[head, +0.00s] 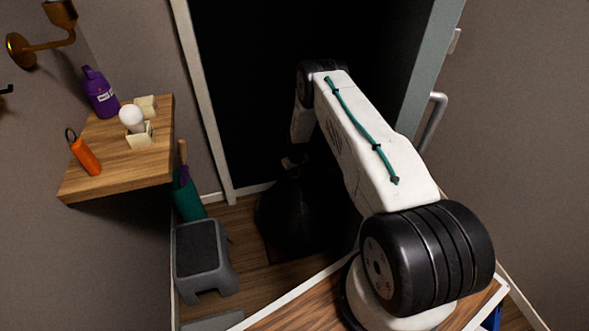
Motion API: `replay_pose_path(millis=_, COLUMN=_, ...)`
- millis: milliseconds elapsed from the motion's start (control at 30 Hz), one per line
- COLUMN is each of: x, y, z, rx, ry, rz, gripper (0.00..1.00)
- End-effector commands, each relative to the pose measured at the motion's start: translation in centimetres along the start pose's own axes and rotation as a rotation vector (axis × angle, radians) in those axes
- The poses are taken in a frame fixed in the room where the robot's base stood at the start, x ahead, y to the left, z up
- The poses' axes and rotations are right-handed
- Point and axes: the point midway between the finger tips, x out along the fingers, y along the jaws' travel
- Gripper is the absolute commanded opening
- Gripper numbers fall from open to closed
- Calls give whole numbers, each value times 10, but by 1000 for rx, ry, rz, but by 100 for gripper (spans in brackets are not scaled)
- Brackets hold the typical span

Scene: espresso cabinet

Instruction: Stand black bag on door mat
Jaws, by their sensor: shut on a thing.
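A black bag (288,215) hangs or stands below my gripper (293,162) in front of the dark doorway. It narrows toward the top, where my gripper is shut on it. My wrist hides part of its top. A dark brown patch at the floor under the bag looks like the edge of the door mat (283,258); the bag hides most of it. I cannot tell whether the bag's base touches the mat.
A grey step stool (204,258) stands left of the bag, with a green umbrella holder (188,203) behind it. A wooden shelf (110,170) holds a purple bottle (100,95), a bulb (132,118) and an orange cylinder (86,156). An open door (425,75) stands at right.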

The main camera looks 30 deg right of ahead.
Motion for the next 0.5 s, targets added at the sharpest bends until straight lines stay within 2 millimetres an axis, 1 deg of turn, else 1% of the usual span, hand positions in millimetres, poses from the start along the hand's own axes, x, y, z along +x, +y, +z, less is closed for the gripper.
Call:
replay_pose_path(millis=33, x=-1, y=1, z=-3, rx=0, ry=5, rz=1, gripper=0)
replay_pose_path(millis=333, x=1, y=1, z=-2, rx=0, ry=4, rz=1, gripper=0)
replay_pose_path(millis=367, x=2, y=0, z=0, rx=0, ry=1, rz=0, gripper=37)
replay_pose_path(millis=400, x=2, y=0, z=0, rx=0, ry=1, rz=0, gripper=48)
replay_pose_path(millis=433, x=2, y=0, z=0, rx=0, ry=1, rz=0, gripper=53)
replay_pose_path(millis=500, x=2, y=0, z=0, rx=0, ry=1, rz=0, gripper=53)
